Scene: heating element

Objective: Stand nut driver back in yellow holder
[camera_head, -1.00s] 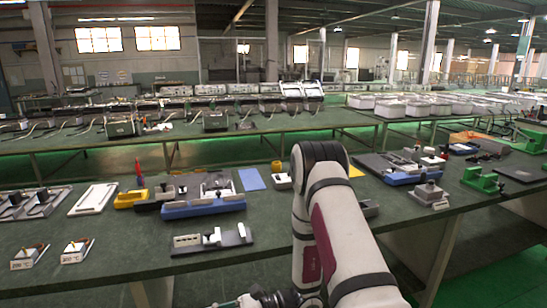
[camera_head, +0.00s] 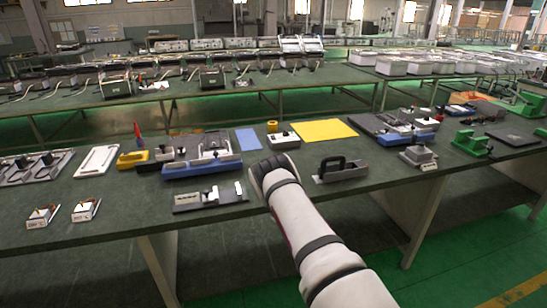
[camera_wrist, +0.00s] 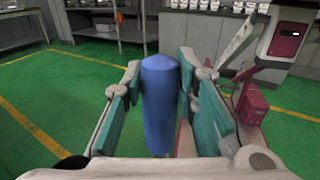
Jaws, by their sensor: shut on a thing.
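In the wrist view, my gripper (camera_wrist: 160,75) is shut on a blue, rounded handle (camera_wrist: 159,110), which I take to be the nut driver. The handle sits between the two teal finger pads, over the green floor; its other end is hidden. In the head view, a yellow holder (camera_head: 132,160) lies on the workbench at left, with a red pointed tool (camera_head: 138,133) upright at it. My gripper and the blue handle are not visible in the head view; only my arm shows.
A blue-based fixture (camera_head: 202,168) stands right of the holder. A grey clamp block (camera_head: 210,198) lies near the front edge. A yellow mat (camera_head: 325,130) and a black-handled tool (camera_head: 342,170) lie to the right. Bare green bench top (camera_head: 130,205) shows in front of the holder.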

